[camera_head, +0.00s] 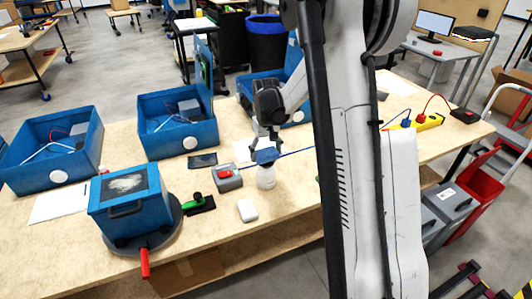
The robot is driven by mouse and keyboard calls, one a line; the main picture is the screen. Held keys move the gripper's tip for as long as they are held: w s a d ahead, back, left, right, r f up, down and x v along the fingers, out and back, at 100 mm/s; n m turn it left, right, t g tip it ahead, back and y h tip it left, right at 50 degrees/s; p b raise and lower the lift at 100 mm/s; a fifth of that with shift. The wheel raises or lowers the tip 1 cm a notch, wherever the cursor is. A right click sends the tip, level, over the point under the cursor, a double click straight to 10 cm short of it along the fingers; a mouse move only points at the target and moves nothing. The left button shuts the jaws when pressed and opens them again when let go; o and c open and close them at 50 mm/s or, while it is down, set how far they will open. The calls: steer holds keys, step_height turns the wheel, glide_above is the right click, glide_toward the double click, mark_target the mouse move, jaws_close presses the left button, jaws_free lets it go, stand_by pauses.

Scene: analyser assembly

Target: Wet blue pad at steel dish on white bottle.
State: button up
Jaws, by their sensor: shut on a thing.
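The white bottle (266,180) stands upright on the wooden table, right of the middle of its front part. The blue pad (266,157) is right at the top of the bottle. My gripper (267,147) points down over the bottle and is shut on the blue pad. The steel dish on the bottle cannot be made out; the pad covers that spot. Whether the pad touches the dish or is pressed down cannot be told at this size.
A grey box with a red top (226,177) and a white block (247,210) stand close left of the bottle. A closed blue case (128,205) sits farther left. Open blue boxes (178,125) line the back. My arm hides the table's right middle.

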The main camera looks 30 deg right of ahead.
mark_target(266, 152)
steer(key=shift+f+b, duration=1)
steer(key=shift+b, duration=0.1)
stand_by(2.2)
steer(key=shift+r, duration=0.1)
stand_by(0.5)
steer(key=shift+r+p, duration=1.55)
steer(key=shift+r, duration=1.9)
